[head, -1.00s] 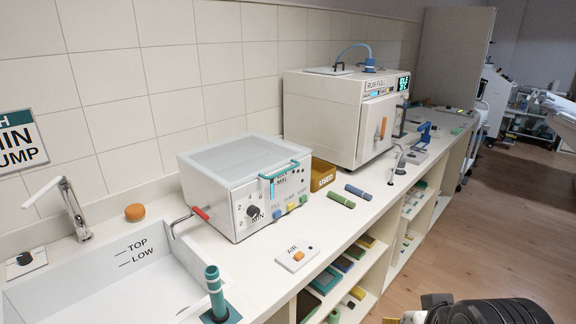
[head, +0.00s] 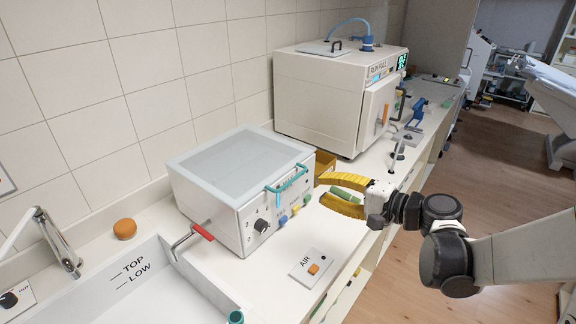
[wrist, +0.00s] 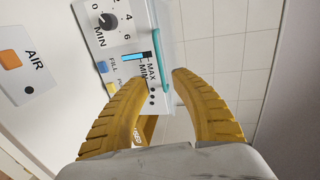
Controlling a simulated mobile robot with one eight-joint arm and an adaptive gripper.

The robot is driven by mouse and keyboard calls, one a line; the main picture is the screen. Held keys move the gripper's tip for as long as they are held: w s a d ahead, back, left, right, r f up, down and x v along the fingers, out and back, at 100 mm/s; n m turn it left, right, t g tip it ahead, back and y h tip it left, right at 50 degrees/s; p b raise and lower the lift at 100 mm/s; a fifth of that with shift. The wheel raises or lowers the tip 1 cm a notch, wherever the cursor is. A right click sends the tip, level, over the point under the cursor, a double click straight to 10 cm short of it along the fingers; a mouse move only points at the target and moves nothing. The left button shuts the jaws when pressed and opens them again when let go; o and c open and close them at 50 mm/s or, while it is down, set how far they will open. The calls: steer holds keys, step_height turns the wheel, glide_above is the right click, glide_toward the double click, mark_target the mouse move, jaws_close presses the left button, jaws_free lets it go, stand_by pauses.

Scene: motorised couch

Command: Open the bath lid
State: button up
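The bath (head: 222,208) is a white box on the counter with a pale grey, flat lid (head: 240,162) that lies shut on top. A teal bar handle (head: 288,179) runs along the lid's front edge. My gripper (head: 322,190) is open and empty, just right of the handle in the head view, its yellow fingers pointing at the bath's front. In the wrist view the handle (wrist: 162,52) passes just ahead of the gap between the fingertips (wrist: 158,76). I cannot tell whether a finger touches it.
A red-gripped lever (head: 202,232) sticks out at the bath's left side, near the sink (head: 130,275). An AIR button plate (head: 313,267) lies in front. A large white steriliser (head: 325,100) stands behind on the right. A brown bin (head: 325,160) is partly hidden beside the bath.

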mark_target(291, 180)
steer(key=b+x, duration=0.2)
steer(key=x, duration=0.8)
steer(key=shift+w+a+b, duration=0.1)
steer(key=shift+a+b, duration=0.1)
steer(key=shift+b, duration=0.15)
steer(key=shift+c, duration=0.3)
jaws_close()
